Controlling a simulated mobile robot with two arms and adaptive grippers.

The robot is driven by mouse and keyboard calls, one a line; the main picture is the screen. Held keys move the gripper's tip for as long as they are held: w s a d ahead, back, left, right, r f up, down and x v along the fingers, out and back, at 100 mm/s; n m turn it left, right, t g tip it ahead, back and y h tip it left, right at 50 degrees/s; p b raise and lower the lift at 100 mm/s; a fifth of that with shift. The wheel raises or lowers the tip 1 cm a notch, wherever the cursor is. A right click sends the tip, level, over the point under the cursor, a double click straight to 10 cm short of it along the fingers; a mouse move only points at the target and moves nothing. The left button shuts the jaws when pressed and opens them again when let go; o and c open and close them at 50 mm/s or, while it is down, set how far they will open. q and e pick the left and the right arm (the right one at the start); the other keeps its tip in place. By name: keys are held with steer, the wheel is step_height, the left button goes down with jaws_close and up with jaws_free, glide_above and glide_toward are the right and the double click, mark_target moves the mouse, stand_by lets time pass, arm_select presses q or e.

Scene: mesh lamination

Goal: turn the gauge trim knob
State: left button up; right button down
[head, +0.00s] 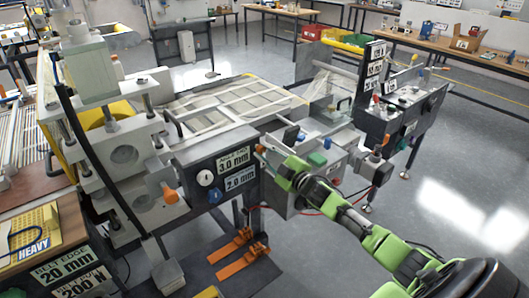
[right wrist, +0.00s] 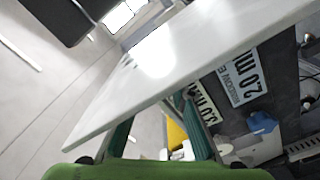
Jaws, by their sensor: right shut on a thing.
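A grey gauge panel (head: 190,163) on the machine's front carries 3.0 mm and 2.0 mm labels, a white round dial (head: 205,178) and a blue knob (head: 215,195). The dial (right wrist: 228,150) and blue knob (right wrist: 262,122) also show in the right wrist view. A small orange knob (head: 261,149) is at the panel's right end, at my right gripper's (head: 268,155) tips. My right gripper is shut on it, as far as I can tell. In the right wrist view a pale plate (right wrist: 170,70) hides the fingertips and the grip. My left gripper is not in view.
A mesh frame (head: 245,103) lies on the bed behind the panel. A large orange knob (head: 170,192) sits left of the panel. A grey box with a green button (head: 317,159) stands close beside my right arm. Floor at right is clear.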

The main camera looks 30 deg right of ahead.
steer(key=c, duration=1.8)
jaws_free()
steer(key=shift+s, duration=0.1)
steer(key=s, duration=0.8)
steer(key=s+d, duration=0.1)
steer(key=s, duration=0.3)
steer(key=shift+f, duration=0.1)
